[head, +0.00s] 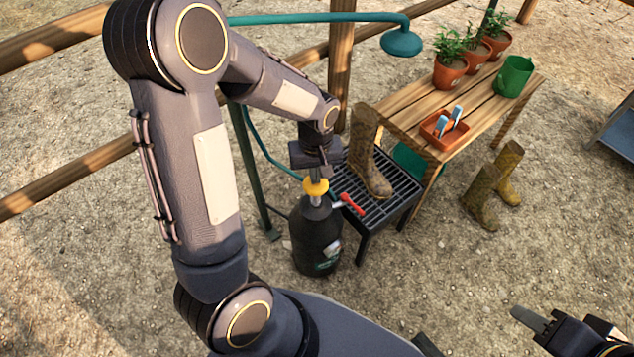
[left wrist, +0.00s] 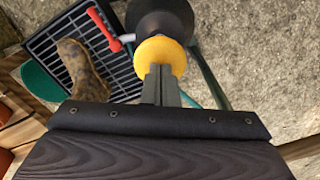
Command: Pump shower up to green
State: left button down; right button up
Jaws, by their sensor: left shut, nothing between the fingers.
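The shower's black pressure bottle (head: 316,240) stands upright on the gravel, with a yellow pump knob (head: 316,188) on top and a red lever (head: 352,204) at its side. A small pale patch shows on its front; I cannot read any gauge. My left gripper (head: 315,176) points down at the knob, its fingers shut and empty. In the left wrist view the fingertips (left wrist: 160,70) overlap the yellow knob (left wrist: 160,52); they look touching or very close. A teal shower head (head: 402,43) hangs behind on its pipe. My right gripper (head: 556,318) is open and empty at lower right.
A boot (head: 367,150) stands on a black grated stand (head: 385,190) right beside the bottle. More boots (head: 495,190) stand on the gravel. A wooden bench (head: 480,112) holds potted plants, a green pot and an orange tray. The gravel in front is clear.

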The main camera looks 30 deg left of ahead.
pick_arm(q)
jog(key=shift+r+p, duration=2.6)
jog(key=shift+r, duration=0.45)
jog(key=shift+f, duration=0.1)
jog(key=s+d+r+m+t+h, duration=0.2)
jog(key=s+r+m+t, duration=0.1)
jog(key=s+r, duration=0.45)
jog(key=s+d+r+m+t+h, duration=0.2)
jog(key=s+r+m+t, duration=0.1)
jog(key=s+r, duration=0.5)
notch_tip(320, 180, up, 24)
jog(key=s+p, duration=0.1)
jog(key=p, duration=2.4)
jog(key=shift+s+r+p, duration=0.25)
jog(key=shift+p, duration=0.05)
